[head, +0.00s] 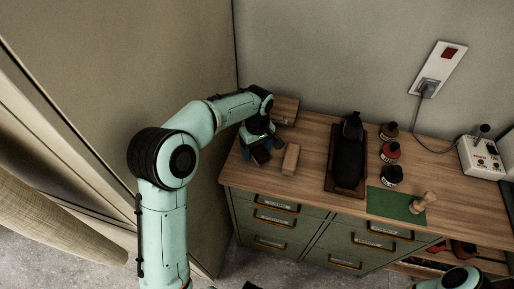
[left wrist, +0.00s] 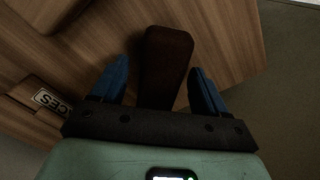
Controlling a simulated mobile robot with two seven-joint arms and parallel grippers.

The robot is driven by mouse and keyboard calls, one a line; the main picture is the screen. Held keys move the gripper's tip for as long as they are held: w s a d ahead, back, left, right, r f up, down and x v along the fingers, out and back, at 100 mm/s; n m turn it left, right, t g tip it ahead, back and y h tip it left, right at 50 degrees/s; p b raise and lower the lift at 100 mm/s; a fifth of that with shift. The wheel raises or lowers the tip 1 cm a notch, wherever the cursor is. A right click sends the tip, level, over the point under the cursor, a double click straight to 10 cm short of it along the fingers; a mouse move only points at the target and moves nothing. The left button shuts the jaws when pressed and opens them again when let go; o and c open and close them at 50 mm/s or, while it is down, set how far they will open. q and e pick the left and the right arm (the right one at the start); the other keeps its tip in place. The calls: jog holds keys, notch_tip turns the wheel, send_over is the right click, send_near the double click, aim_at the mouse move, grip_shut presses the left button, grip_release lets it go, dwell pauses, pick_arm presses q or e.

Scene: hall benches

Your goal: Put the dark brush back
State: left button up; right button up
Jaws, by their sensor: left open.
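The dark brush (left wrist: 166,55), a dark brown long block with rounded corners, lies on the wooden bench top in the left wrist view. My left gripper (left wrist: 158,68) is open, with one blue finger on each side of the brush and a gap showing on both sides. In the head view my left gripper (head: 261,154) points down at the left end of the bench and hides most of the dark brush. A light wooden brush or block (head: 291,159) lies just right of the gripper. My right gripper is out of view.
A wooden box or block (head: 285,109) stands behind the gripper by the wall. A black shoe (head: 350,153) rests on a dark wooden tray (head: 332,172). Several small bottles (head: 390,152), a green mat (head: 388,204) with a wooden tool (head: 425,202), and a control box (head: 483,157) are further right.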

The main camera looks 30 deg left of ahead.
aim_at(257, 148)
pick_arm(q)
notch_tip(257, 148, up, 12)
jog(key=p, duration=0.2)
jog(key=shift+r, duration=0.2)
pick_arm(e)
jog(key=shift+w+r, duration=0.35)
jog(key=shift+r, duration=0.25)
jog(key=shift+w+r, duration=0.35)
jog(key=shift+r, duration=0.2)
